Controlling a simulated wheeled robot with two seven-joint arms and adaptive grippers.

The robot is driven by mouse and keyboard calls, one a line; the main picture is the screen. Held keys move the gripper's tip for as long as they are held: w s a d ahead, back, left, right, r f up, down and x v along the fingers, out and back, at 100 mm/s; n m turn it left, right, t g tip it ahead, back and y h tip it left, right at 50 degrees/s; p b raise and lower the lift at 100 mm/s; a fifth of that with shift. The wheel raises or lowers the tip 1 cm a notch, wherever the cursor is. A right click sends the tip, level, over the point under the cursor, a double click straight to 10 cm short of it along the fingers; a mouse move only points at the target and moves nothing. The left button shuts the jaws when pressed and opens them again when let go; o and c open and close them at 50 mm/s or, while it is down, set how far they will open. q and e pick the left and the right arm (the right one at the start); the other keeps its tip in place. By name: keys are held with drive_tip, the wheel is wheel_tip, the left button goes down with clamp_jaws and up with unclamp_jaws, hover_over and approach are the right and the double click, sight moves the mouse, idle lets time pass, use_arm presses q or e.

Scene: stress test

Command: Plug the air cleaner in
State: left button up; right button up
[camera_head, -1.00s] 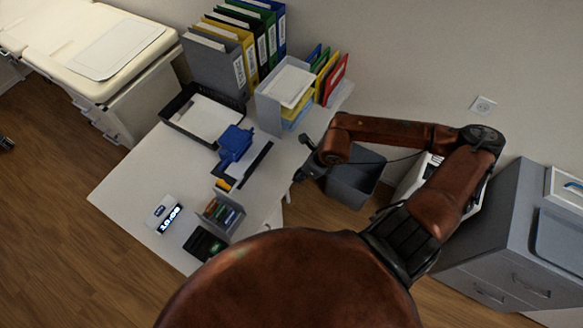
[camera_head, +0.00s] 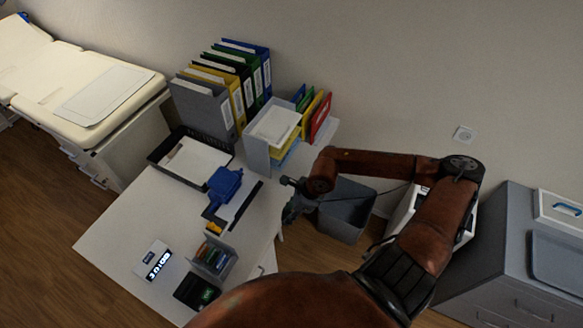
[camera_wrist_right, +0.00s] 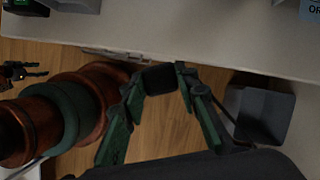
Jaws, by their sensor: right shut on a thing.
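The air cleaner (camera_head: 467,226) is a white box with dark parts on the floor, largely hidden behind my right arm. A dark cable (camera_head: 391,190) runs from its side toward my right gripper (camera_head: 290,211). In the right wrist view my right gripper (camera_wrist_right: 162,74) is shut on a small dark block, the plug (camera_wrist_right: 160,79), held beside the desk edge above the floor. The wall socket (camera_head: 464,134) is a pale square plate, apart from the plug and to its right. A dark jaw-like shape at the wrist view's left edge looks like my left gripper (camera_wrist_right: 27,72); its opening is unclear.
A grey bin (camera_head: 347,216) stands between the desk (camera_head: 115,226) and the air cleaner. A grey cabinet (camera_head: 500,255) stands at right. Folders (camera_head: 222,92), a tray and small items crowd the desk. The wall around the socket is bare.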

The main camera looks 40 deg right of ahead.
drive_tip(key=w+a+r+n+g+h, duration=0.1)
drive_tip(key=a+r+n+g, duration=0.3)
drive_tip(key=n, duration=0.9)
drive_tip(key=w+a+r+n+g+h, duration=0.2)
drive_tip(key=a+r+n, duration=0.5)
drive_tip(key=n, duration=0.6)
drive_tip(key=shift+w+a+n+g, duration=0.15)
drive_tip(key=shift+n+g, duration=0.25)
drive_tip(key=shift+g, duration=0.5)
drive_tip(key=shift+r, duration=0.1)
